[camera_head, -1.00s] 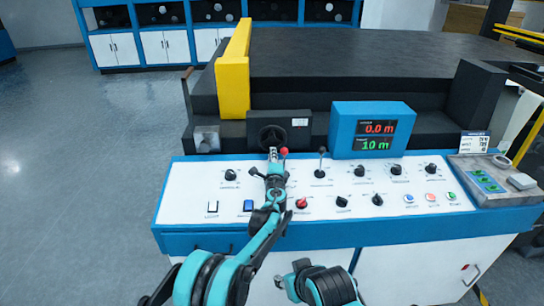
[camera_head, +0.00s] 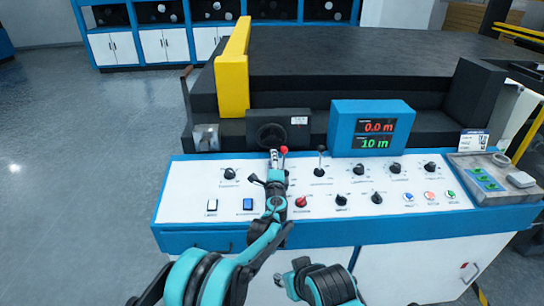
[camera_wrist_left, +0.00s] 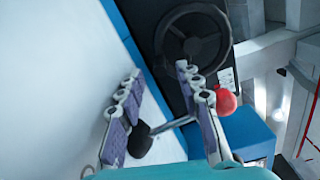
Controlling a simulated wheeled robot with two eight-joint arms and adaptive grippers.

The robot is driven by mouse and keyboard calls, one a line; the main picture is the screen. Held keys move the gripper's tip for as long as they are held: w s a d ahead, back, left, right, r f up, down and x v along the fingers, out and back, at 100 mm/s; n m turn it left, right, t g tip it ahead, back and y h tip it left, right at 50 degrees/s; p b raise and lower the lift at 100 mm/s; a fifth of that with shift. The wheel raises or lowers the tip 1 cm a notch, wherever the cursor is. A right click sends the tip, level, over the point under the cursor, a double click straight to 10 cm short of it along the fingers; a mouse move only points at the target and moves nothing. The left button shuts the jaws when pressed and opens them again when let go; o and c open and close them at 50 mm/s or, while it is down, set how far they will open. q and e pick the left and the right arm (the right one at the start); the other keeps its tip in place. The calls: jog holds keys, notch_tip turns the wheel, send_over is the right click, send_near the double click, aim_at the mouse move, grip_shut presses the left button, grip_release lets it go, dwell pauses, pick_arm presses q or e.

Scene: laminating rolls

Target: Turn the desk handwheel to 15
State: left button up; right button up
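The desk handwheel (camera_head: 271,136) is a dark spoked ring on a black box behind the white console top. It also shows in the left wrist view (camera_wrist_left: 193,38), beyond the fingertips. My left gripper (camera_head: 275,157) is just in front of and below the wheel, apart from it. In the left wrist view, its fingers (camera_wrist_left: 158,82) are spread with nothing gripped. The red-knobbed lever (camera_wrist_left: 226,100) stands close beside the right finger, its rod passing behind that finger. The number at the wheel cannot be read.
A blue display (camera_head: 372,128) reads 0.0 m in red and 10 m in green. A second lever (camera_head: 320,160), several black knobs and coloured buttons sit on the console (camera_head: 180,208). A yellow post (camera_head: 233,70) stands behind, left of the wheel.

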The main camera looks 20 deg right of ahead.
pick_arm(q)
jog(key=shift+v, duration=2)
